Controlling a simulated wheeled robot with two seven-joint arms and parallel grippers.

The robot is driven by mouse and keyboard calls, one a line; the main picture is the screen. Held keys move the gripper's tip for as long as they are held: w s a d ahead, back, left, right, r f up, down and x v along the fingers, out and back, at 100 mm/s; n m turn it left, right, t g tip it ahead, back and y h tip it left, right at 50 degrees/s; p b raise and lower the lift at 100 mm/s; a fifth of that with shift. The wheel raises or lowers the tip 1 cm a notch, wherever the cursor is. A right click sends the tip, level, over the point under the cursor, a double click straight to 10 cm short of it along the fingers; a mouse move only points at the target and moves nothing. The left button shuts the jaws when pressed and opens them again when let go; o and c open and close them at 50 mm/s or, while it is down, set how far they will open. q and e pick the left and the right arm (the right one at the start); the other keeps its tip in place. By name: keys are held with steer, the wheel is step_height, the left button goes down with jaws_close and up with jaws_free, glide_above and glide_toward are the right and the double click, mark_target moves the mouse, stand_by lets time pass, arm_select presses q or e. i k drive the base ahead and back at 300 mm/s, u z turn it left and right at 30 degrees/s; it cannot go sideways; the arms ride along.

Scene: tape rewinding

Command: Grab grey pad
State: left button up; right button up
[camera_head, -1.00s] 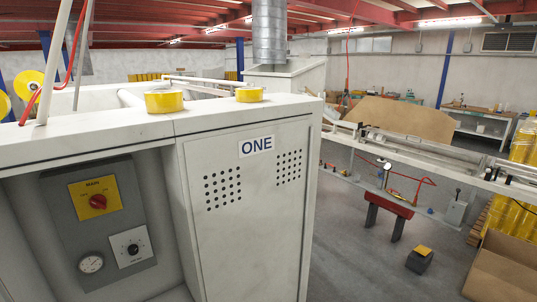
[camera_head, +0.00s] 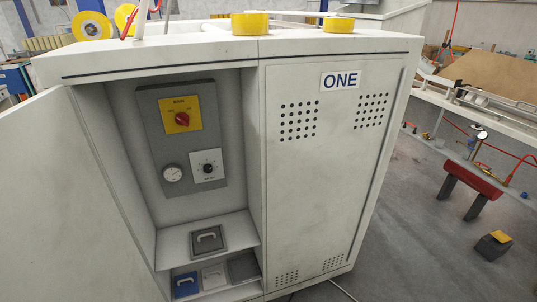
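Another flat grey piece (camera_head: 243,267) lies on the cabinet's lower level at the right, partly hidden by the shelf edge. Beside it are a white piece (camera_head: 213,277) and a blue pad with a light handle (camera_head: 185,284). Neither of my grippers is in view.
The cabinet door (camera_head: 70,200) stands open at the left. The closed door marked ONE (camera_head: 325,180) is at the right. Yellow tape rolls (camera_head: 250,23) sit on top. A red stand (camera_head: 470,180) and a pedal box (camera_head: 493,245) are on the floor at the right.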

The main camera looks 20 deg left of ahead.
mark_target(209, 241)
steer(key=u, duration=0.6)
steer(key=k, duration=0.65)
steer(key=z, duration=1.15)
steer(key=i, duration=1.5)
steer(key=u, duration=0.9)
steer(key=i, duration=0.85)
steer(key=u, duration=0.8)
